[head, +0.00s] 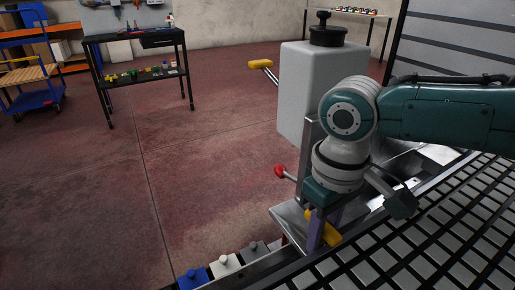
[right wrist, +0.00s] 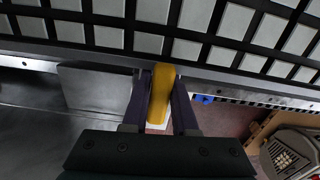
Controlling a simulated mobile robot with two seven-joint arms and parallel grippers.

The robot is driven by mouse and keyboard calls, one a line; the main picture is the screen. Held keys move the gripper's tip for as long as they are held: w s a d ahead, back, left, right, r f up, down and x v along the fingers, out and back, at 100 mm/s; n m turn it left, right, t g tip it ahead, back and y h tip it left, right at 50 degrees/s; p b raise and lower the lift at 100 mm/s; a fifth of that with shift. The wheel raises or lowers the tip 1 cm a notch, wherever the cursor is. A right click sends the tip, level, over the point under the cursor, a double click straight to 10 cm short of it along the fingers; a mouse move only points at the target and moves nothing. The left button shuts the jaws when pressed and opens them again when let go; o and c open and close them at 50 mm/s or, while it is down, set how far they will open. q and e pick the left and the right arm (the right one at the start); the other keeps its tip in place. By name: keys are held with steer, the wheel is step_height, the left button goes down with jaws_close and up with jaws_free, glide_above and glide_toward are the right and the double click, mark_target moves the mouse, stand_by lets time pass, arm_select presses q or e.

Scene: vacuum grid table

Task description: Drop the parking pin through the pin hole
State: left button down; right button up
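My right gripper (head: 318,233) reaches down at the edge of the grid table (head: 440,240). Its purple fingers are against both sides of a yellow bar-shaped handle, which shows in the head view (head: 332,236) and between the fingers in the right wrist view (right wrist: 160,92). A small white piece (right wrist: 157,127) shows below the yellow handle. I cannot tell whether this handle belongs to the parking pin; any shaft under it is hidden. I cannot make out the pin hole. My left gripper is not in view.
A white tank (head: 299,95) with a black knob stands behind my arm. Another yellow handle (head: 261,64) and a red knob (head: 280,171) stick out near it. Blue and white blocks with knobs (head: 226,264) line the table's front edge. A workbench (head: 140,62) stands far left.

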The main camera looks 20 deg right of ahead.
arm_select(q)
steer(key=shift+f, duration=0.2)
arm_select(e)
steer(key=o, duration=0.3)
steer(key=shift+s+d+f, duration=0.2)
steer(key=shift+d+f, duration=0.1)
steer(key=shift+f, duration=0.3)
arm_select(q)
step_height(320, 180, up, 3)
steer(key=p, duration=0.3)
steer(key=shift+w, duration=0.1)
arm_select(e)
steer(key=shift+o, duration=0.8)
steer(key=r, duration=1)
steer(key=shift+w+a+r, duration=0.15)
steer(key=shift+w+a, duration=0.1)
steer(key=shift+a, duration=0.05)
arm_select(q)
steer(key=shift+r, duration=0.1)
arm_select(e)
steer(key=shift+r, duration=0.4)
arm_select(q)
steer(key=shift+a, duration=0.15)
